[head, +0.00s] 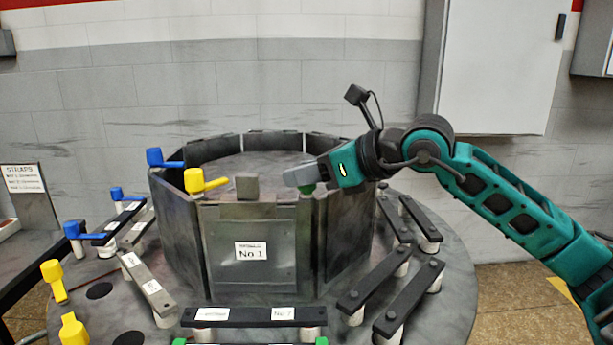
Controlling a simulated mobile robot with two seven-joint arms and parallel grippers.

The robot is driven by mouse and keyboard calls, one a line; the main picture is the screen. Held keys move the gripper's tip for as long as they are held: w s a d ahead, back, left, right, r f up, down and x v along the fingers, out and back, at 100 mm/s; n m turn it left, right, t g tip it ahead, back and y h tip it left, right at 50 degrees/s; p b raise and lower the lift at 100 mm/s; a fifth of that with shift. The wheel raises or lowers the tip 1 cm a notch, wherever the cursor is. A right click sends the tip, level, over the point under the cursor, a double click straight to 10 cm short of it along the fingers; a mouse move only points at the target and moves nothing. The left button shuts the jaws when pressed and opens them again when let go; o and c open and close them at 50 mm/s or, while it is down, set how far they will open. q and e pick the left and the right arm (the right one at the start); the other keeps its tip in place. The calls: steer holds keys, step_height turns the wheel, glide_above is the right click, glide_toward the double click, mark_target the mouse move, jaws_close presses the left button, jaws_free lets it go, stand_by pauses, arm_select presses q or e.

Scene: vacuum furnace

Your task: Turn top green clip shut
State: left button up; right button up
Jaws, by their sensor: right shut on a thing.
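The top green clip (307,188) shows as a small green piece at the upper rim of the grey furnace ring, right of the panel marked No 1 (250,270). My right gripper (300,177) comes in from the right and is shut on the clip. Its fingers hide most of the clip, so I cannot tell which way its handle points. My left gripper is not in view.
A yellow clip (205,181) and a blue clip (163,158) sit on the rim to the left. Dark straps (365,280) on white posts surround the ring on the round table (450,290). More yellow clips (54,280) stand at the left. A wall cabinet (500,70) hangs behind.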

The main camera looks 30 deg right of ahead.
steer(key=shift+d+n+g+y, duration=0.1)
steer(key=shift+n+g+y, duration=0.5)
steer(key=shift+n+y, duration=0.3)
steer(key=shift+r+n+g+y+p, duration=0.15)
steer(key=shift+n+g+y+p, duration=0.2)
steer(key=shift+n+g+y, duration=0.45)
steer(key=n+g+y+p, duration=0.1)
steer(key=n+g+y, duration=0.1)
steer(key=n, duration=0.1)
steer(key=shift+r+p, duration=0.15)
steer(key=shift+p, duration=0.15)
steer(key=n+g+y+p, duration=0.2)
steer(key=n+g, duration=0.1)
steer(key=g, duration=0.1)
steer(key=shift+n, duration=0.3)
steer(key=shift+n+g, duration=0.5)
steer(key=shift+g, duration=0.1)
steer(key=shift+n+g+p, duration=0.3)
steer(key=shift+n+g, duration=0.5)
steer(key=shift+g, duration=0.2)
steer(key=shift+f+n+g, duration=0.15)
steer(key=shift+n+g, duration=0.6)
steer(key=shift+g, duration=0.1)
steer(key=shift+f+n+g, duration=0.1)
steer(key=shift+n+g, duration=0.65)
steer(key=shift+g, duration=0.1)
